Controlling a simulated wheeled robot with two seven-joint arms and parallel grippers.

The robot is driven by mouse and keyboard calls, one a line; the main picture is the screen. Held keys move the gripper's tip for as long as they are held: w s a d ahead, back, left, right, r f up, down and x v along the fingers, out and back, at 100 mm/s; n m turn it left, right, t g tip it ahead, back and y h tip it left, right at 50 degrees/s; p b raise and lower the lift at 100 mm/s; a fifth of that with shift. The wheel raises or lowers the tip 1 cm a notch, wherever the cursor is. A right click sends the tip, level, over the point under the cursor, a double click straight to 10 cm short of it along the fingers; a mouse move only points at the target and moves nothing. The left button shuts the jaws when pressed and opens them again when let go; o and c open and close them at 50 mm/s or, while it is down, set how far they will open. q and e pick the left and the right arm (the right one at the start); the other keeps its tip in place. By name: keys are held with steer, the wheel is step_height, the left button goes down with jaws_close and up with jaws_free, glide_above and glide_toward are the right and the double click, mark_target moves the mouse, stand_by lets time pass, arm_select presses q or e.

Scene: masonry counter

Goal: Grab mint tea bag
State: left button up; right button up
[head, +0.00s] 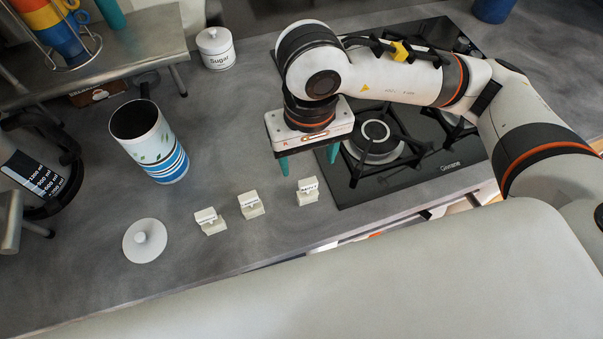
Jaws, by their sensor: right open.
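Three small white tea bag holders stand in a row near the counter's front edge: a left one (210,221), a middle one (250,205) and a right one (308,191). The lettering is too small to tell surely which one is mint. My right gripper (309,163) points down with its teal fingers apart and empty. In the picture it is just above the right tea bag holder, and I see no contact. My left gripper is not in view.
A blue-and-white canister (160,150) stands open on the left, with a white knobbed lid (145,240) in front. A sugar jar (216,48) is at the back. A black hob (430,150) is on the right. A metal shelf (120,50) holds cups.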

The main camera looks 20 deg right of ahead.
steer(key=p, duration=0.1)
glide_above(307, 193)
steer(key=f, duration=0.5)
steer(key=shift+s+d, duration=0.15)
steer(key=shift+s, duration=0.1)
steer(key=shift+w+f, duration=0.1)
steer(key=shift+f, duration=0.25)
steer(key=shift+w+f+p, duration=0.15)
steer(key=shift+f+p, duration=0.15)
steer(key=shift+p, duration=0.1)
step_height(307, 193, down, 4)
steer(key=shift+f+p, duration=0.2)
steer(key=shift+p, duration=0.8)
steer(key=shift+f, duration=0.2)
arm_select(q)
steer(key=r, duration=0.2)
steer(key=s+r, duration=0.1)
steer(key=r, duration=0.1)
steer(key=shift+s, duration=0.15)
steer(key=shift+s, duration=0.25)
arm_select(e)
steer(key=c, duration=1)
